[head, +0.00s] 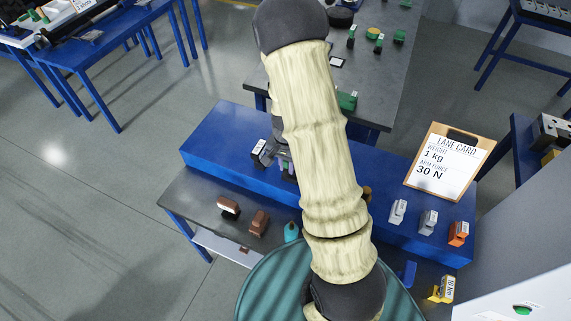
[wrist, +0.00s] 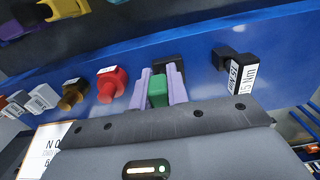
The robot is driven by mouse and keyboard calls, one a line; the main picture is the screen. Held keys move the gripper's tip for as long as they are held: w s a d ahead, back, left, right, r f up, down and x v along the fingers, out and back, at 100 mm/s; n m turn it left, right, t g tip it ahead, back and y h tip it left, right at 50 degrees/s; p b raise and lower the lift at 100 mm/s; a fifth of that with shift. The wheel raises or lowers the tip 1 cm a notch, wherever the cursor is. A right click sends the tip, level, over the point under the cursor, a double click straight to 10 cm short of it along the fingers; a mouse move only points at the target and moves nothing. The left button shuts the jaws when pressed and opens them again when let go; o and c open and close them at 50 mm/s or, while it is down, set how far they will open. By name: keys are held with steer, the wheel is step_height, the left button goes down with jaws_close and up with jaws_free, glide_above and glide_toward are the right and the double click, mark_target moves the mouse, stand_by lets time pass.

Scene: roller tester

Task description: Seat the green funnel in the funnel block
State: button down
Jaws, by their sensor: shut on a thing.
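In the wrist view my gripper (wrist: 160,88) has its two pale purple fingers closed on a green piece (wrist: 157,93), which I take for the green funnel. Only part of it shows between the fingers. A black block (wrist: 172,62) lies just beyond the fingertips, over the blue surface; I cannot tell whether the green piece touches it or whether it is the funnel block.
A blue raised shelf (head: 215,135) carries a row of small labelled pieces: red (wrist: 110,84), bronze (wrist: 73,95), white (head: 398,211), grey (head: 428,221) and orange (head: 458,233). A black 15 Nm piece (wrist: 237,72) stands to the gripper's right. A lane card (head: 446,165) stands on the right.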

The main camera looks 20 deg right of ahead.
steer(key=shift+w+a+f+b, duration=0.1)
steer(key=shift+f+b, duration=0.9)
steer(key=shift+f, duration=0.35)
steer(key=shift+w+a+f+b, duration=0.1)
steer(key=shift+f+b, duration=0.85)
steer(key=shift+f, duration=0.4)
steer(key=shift+f+b, duration=0.9)
steer(key=shift+f, duration=0.3)
steer(key=c, duration=1.3)
jaws_free()
steer(key=shift+r, duration=0.15)
step_height(320, 180, up, 17)
steer(key=shift+r+b, duration=0.15)
steer(key=shift+b, duration=0.7)
